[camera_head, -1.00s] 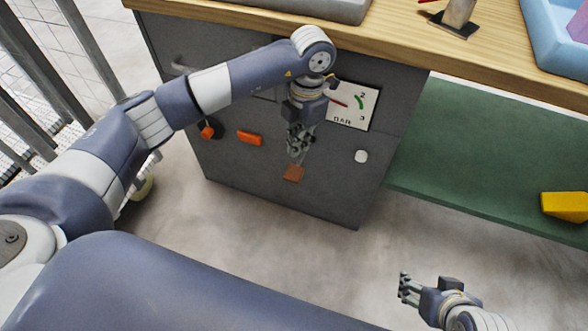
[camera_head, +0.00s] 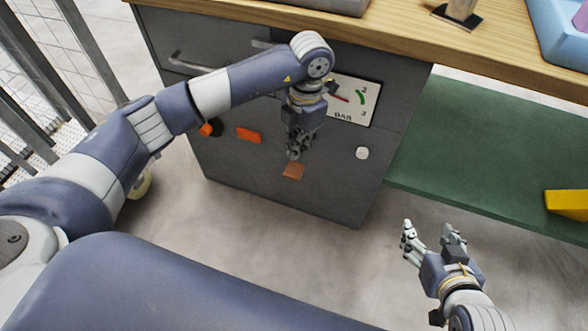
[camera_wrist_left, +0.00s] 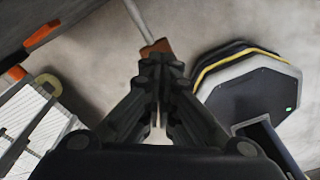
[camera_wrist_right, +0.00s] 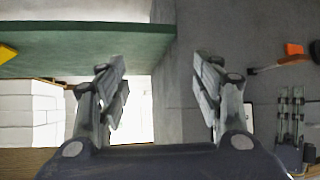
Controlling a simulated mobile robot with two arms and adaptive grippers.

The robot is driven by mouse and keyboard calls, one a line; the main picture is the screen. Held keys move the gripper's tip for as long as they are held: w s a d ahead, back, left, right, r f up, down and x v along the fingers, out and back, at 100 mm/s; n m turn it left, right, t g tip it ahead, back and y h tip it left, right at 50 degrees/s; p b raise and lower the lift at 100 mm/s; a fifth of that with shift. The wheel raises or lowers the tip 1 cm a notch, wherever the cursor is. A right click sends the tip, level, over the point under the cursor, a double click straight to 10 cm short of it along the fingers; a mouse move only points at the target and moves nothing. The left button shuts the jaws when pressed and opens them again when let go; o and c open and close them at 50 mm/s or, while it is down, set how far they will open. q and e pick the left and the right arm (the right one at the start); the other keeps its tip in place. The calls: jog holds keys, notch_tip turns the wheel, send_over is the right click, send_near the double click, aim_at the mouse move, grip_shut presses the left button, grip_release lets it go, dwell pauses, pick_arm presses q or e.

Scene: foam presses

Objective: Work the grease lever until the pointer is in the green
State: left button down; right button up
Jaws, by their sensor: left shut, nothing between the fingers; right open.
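The grease lever's brown handle (camera_head: 292,172) sticks out from the grey cabinet's front. It also shows in the left wrist view (camera_wrist_left: 158,47), at the end of a pale rod. My left gripper (camera_head: 294,156) is shut and empty, its fingertips at the handle; I cannot tell whether they touch it. The gauge (camera_head: 368,94) is a white plate marked BAR with a green arc. Its red pointer (camera_head: 339,97) lies left of the green, and my left wrist hides part of the plate. My right gripper (camera_head: 432,232) is open and empty, away from the cabinet.
The grey cabinet (camera_head: 240,185) also carries an orange piece (camera_head: 248,135), an orange-and-black knob (camera_head: 210,128) and a white round button (camera_head: 362,153). A green shelf (camera_head: 480,150) with a yellow block (camera_head: 567,204) is at the right. The floor before the cabinet is clear.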

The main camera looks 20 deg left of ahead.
aim_at(297, 167)
pick_arm(q)
notch_tip(297, 167, down, 2)
jog(key=shift+s+f+b, duration=0.1)
jog(key=shift+f+b, duration=0.1)
jog(key=shift+b, duration=0.55)
notch_tip(297, 167, down, 2)
jog(key=shift+s+a+b, duration=0.1)
jog(key=shift+b, duration=0.55)
pick_arm(e)
jog(key=w+a+r+t+y, duration=0.1)
jog(key=w+r+t, duration=0.1)
jog(key=r+t, duration=0.2)
jog(key=w+a+r+t+y, duration=0.1)
jog(key=w+a+r+t, duration=0.1)
jog(key=r, duration=0.7)
jog(key=shift+w+a+r+t+y, duration=0.2)
jog(key=shift+w+r+t+y, duration=0.1)
jog(key=shift+w+t, duration=0.65)
jog(key=shift+s, duration=0.2)
